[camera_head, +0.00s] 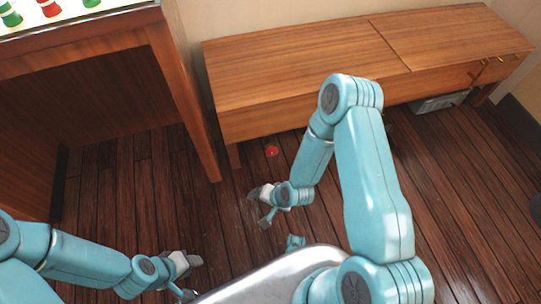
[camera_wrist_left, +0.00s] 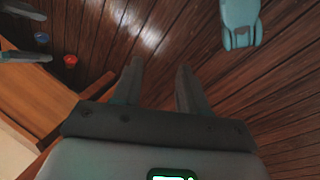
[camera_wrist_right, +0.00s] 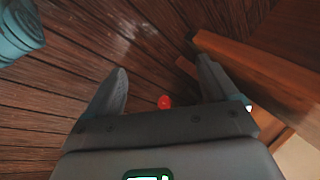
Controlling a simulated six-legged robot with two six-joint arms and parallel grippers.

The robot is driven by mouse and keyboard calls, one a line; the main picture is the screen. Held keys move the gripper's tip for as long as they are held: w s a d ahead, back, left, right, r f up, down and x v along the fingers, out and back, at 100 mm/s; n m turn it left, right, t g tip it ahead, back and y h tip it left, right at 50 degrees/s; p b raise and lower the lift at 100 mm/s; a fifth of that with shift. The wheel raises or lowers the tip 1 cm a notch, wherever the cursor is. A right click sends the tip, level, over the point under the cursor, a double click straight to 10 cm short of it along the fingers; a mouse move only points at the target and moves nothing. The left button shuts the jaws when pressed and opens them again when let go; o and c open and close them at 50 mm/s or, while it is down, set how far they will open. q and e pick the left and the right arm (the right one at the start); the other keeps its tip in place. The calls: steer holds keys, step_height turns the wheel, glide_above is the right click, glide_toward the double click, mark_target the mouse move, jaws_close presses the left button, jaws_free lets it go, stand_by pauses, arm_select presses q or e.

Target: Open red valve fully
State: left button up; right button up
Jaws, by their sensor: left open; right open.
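A small round red object (camera_head: 272,151), probably the red valve, is low by the floor at the front of the wooden bench. It also shows in the left wrist view (camera_wrist_left: 70,60) and, between the fingers in the picture, in the right wrist view (camera_wrist_right: 164,102). Its handle shape is too small to tell. My right gripper (camera_head: 257,207) is open and empty, nearer to me than the red object and apart from it. My left gripper (camera_head: 192,277) is open and empty, low at the left, farther from it.
The wooden bench (camera_head: 300,62) stands against the wall. A desk (camera_head: 110,50) with red and green items on top stands at left, its leg near the red object. A small blue object (camera_wrist_left: 40,38) shows in the left wrist view. A grey box (camera_head: 440,102) lies beneath the bench. Floor between is clear.

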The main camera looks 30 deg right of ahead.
steer(key=w+d+f+m+t+h+b, duration=0.4)
steer(key=w+d+f+m+t+b, duration=0.5)
steer(key=w+f+m, duration=0.6)
arm_select(q)
steer(key=w+f+b, duration=0.2)
steer(key=f, duration=0.5)
steer(key=w+a+f+t+b, duration=0.1)
steer(key=w+f+b, duration=0.1)
steer(key=f, duration=0.5)
steer(key=shift+w+a+f+t+b, duration=0.25)
steer(key=shift+w+t+b, duration=0.1)
steer(key=shift+b, duration=0.15)
arm_select(e)
steer(key=s+d+f+m+t+h, duration=0.2)
steer(key=f+m, duration=0.5)
steer(key=m, duration=0.5)
steer(key=s+d+t, duration=0.1)
steer(key=d+t, duration=0.1)
steer(key=shift+s+d+f+h, duration=0.15)
steer(key=shift+s+d+h, duration=0.15)
steer(key=shift+s+d, duration=0.05)
steer(key=shift+w, duration=0.1)
